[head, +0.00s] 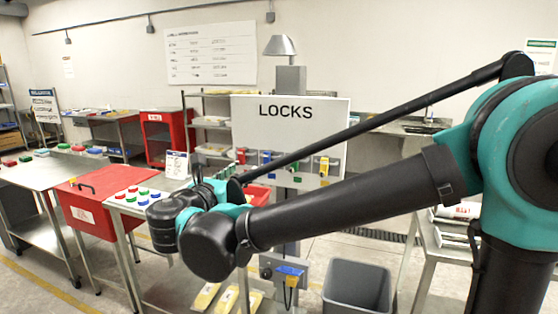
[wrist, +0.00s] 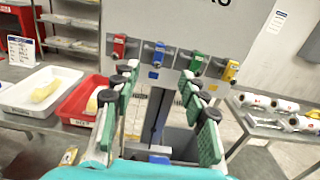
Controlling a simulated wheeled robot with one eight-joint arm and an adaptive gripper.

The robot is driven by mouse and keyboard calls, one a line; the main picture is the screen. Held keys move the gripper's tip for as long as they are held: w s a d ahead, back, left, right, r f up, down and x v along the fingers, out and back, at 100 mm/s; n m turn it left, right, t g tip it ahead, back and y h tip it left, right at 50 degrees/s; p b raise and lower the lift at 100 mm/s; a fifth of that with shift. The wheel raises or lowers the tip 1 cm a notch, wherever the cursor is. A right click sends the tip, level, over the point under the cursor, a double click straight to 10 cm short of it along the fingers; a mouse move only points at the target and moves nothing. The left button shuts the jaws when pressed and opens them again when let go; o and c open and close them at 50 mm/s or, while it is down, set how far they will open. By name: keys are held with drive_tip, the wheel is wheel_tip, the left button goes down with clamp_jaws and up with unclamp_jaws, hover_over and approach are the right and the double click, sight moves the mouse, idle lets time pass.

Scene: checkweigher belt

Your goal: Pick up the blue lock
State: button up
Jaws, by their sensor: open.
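The blue lock (wrist: 158,54) hangs on the grey panel in the wrist view, between a red lock (wrist: 119,46) on the left and a green lock (wrist: 196,63) on the right. A yellow lock (wrist: 230,71) hangs at the far right of the row. My gripper (wrist: 158,80) is open and empty, its fingers spread on both sides, with the blue lock seen beyond the gap and apart from them. In the head view the blue lock (head: 265,158) shows small on the LOCKS board (head: 291,135), partly behind my arm. My gripper's fingers are mostly hidden there.
A red tray (wrist: 82,103) and a white tray (wrist: 40,90) stand on a table at left. A side table with white rolls (wrist: 290,122) is at right. In the head view, a grey bin (head: 357,290) stands on the floor below the board.

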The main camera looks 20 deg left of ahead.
sight(266, 153)
drive_tip(key=w, duration=0.5)
drive_tip(key=w+d, duration=0.1)
drive_tip(key=w, duration=1.1)
drive_tip(key=shift+d, duration=0.25)
drive_tip(key=shift+c, duration=0.6)
clamp_jaws()
